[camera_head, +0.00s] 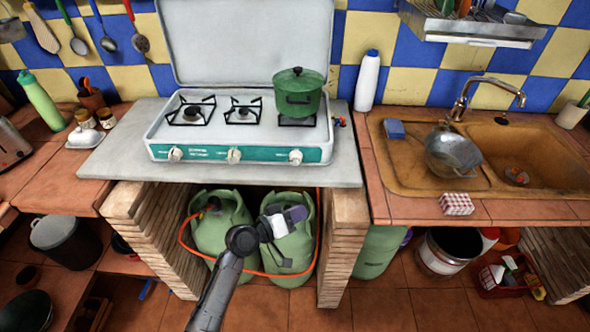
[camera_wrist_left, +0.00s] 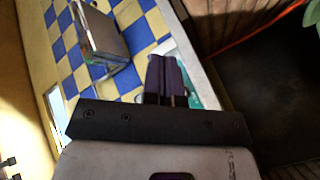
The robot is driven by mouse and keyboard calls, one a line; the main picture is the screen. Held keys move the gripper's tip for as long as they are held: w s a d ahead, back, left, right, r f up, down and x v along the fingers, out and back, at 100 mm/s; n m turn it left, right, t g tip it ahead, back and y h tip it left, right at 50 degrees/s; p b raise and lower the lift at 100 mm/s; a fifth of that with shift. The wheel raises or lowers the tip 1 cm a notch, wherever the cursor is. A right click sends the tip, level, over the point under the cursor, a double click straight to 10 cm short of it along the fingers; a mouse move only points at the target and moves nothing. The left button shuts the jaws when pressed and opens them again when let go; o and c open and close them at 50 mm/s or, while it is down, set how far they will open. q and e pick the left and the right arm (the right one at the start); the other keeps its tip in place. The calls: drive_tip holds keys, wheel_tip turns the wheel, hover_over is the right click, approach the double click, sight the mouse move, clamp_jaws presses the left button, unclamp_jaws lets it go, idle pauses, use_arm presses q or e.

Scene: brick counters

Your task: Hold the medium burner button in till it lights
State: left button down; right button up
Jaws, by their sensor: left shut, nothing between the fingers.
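The white stove (camera_head: 240,130) with a teal front panel stands on the grey slab and has three white knobs. They are the left knob (camera_head: 176,154), the middle knob (camera_head: 234,156) and the right knob (camera_head: 296,157). I cannot tell which one belongs to the medium burner. No flame shows on the left or middle burner. My left gripper (camera_head: 297,213) is shut and empty, below the slab's front edge, in front of the gas bottles and apart from the knobs. In the left wrist view its dark purple fingers (camera_wrist_left: 165,76) are together, with teal and white stove parts behind them. My right gripper is not in view.
A green pot (camera_head: 299,92) covers the right burner. Green gas bottles (camera_head: 222,225) with an orange hose stand between brick pillars under the grey slab (camera_head: 120,160). A sink (camera_head: 395,165) lies to the right. The floor in front is clear.

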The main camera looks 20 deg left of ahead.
sight(295, 162)
use_arm(q)
drive_tip(key=r+t, duration=0.1)
drive_tip(key=w+a+r+n+t, duration=0.1)
drive_tip(key=a+n+t+y, duration=0.1)
drive_tip(key=shift+w+r, duration=0.3)
drive_tip(key=shift+r, duration=0.1)
drive_tip(key=shift+w, duration=0.1)
drive_tip(key=w+b, duration=0.1)
drive_tip(key=w, duration=0.1)
drive_tip(key=w+a+b, duration=0.1)
drive_tip(key=w+b, duration=0.1)
drive_tip(key=w+a+b, duration=0.1)
drive_tip(key=w, duration=0.1)
drive_tip(key=shift+w+a+f, duration=0.15)
drive_tip(key=shift+w, duration=0.15)
drive_tip(key=shift+w+a+b, duration=0.25)
drive_tip(key=shift+w+b, duration=0.5)
